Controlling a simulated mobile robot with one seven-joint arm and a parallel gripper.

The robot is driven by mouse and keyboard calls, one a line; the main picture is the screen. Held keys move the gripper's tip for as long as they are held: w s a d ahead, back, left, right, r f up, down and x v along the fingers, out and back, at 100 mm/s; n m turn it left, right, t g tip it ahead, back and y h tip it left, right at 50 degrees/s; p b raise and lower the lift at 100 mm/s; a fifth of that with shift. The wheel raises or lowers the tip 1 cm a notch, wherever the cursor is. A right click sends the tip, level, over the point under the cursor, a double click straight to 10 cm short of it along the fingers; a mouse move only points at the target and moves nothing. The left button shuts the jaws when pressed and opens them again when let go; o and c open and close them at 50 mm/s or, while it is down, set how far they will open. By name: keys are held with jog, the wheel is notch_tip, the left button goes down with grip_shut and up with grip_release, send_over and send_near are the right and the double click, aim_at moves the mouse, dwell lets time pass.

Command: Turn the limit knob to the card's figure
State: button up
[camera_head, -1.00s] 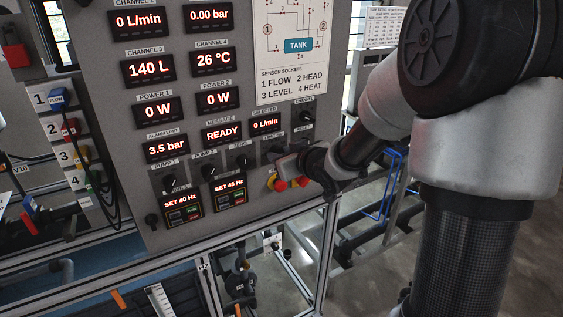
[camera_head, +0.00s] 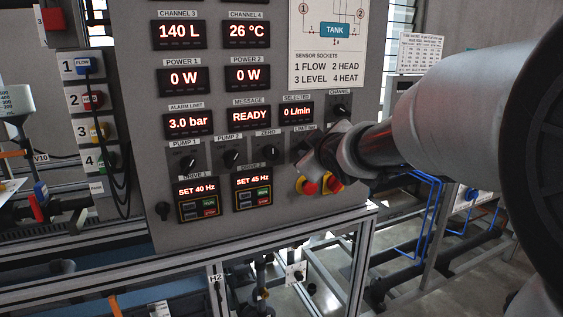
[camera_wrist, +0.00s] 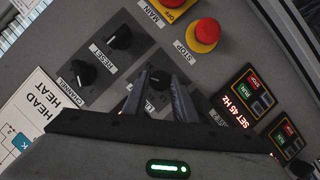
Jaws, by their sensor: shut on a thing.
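The limit knob (camera_wrist: 158,80) is a black knob on the grey panel, between my two fingertips in the wrist view. My gripper (camera_wrist: 159,77) is shut on it. In the head view my gripper (camera_head: 309,160) reaches the panel from the right just under the limit label and hides the knob. The alarm limit display (camera_head: 189,121) reads 3.0 bar. A white card with small print (camera_head: 420,53) hangs at the upper right; its text is too small to read.
Red stop button (camera_wrist: 205,33) and red-and-yellow main switch (camera_wrist: 175,8) sit close to the limit knob. The reset knob (camera_wrist: 118,38) and channel knob (camera_wrist: 83,73) are also near. Drive displays (camera_head: 198,199) are lower left. Pipes and blue tubing stand at right.

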jog(key=shift+r, duration=0.1)
dwell(0.3)
jog(key=o, duration=1)
jog(key=shift+o, duration=0.2)
jog(key=a+p+v, duration=0.1)
jog(key=p+v, duration=0.5)
jog(key=v, duration=1.1)
jog(key=shift+s+d+p, duration=0.2)
jog(key=shift+d+p, duration=0.2)
jog(key=shift+d, duration=0.05)
